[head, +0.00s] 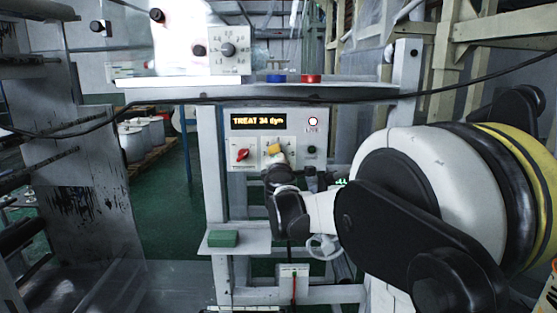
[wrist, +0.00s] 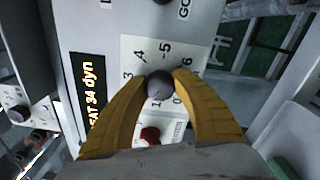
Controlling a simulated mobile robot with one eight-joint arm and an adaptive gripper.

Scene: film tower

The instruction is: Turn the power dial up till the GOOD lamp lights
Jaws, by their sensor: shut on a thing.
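A grey panel (head: 268,164) carries a display (head: 257,122) reading "TREAT 34 dyn". The power dial is a dark round knob (wrist: 160,85) on a white numbered plate (wrist: 133,48). My gripper (wrist: 159,88) has its yellow fingers closed on either side of this knob. In the head view my gripper (head: 275,149) covers the dial. Which number the dial points at is unclear. A dark round GOOD lamp (head: 312,151) sits to the right and looks unlit; the "GOOD" label beside it shows in the wrist view. Above it, another lamp (head: 313,121) has a bright centre and red rim.
A red knob (head: 242,155) is left of the dial, close by my fingers in the wrist view (wrist: 150,135). A black cable (head: 310,101) crosses above the panel. A shelf (head: 240,242) with a green block (head: 223,238) is below. Another dial (head: 229,50) is higher up.

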